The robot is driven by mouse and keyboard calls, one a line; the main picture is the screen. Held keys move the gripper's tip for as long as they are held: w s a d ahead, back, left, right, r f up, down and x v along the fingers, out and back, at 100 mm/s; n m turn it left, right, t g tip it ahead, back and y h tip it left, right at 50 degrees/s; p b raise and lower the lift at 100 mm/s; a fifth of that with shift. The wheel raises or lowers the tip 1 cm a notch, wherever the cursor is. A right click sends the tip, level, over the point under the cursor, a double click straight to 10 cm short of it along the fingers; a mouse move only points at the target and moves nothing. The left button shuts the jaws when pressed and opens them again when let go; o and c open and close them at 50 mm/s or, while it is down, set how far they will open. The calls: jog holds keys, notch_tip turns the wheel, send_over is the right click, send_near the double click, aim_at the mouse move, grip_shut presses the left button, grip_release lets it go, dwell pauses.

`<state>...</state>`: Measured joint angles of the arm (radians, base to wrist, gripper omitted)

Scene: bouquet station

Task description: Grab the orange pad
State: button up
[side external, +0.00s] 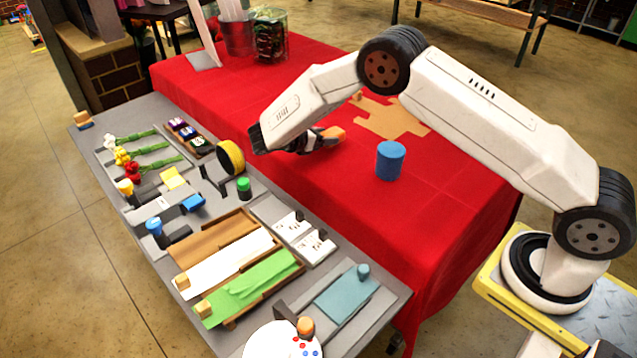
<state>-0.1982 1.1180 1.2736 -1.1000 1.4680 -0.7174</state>
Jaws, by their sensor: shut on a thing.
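My gripper (320,141) is over the near left part of the red-covered table. It is shut on a small orange pad (334,132), which sticks out to the right of the dark fingers. Part of the pad is hidden by the fingers. I cannot tell from this one view how high the pad is above the red cloth.
A blue cylinder (390,160) stands on the red cloth (440,215) right of my gripper. Flat tan pieces (392,120) lie behind it. The grey bench (228,334) holds flowers, a yellow tape roll (231,157), a green-capped item (243,186) and paper trays.

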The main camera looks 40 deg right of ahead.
jog(key=s+a+r, duration=0.1)
jog(key=s+r, duration=1)
jog(key=s, duration=0.3)
jog(key=shift+r, duration=0.35)
dwell(0.4)
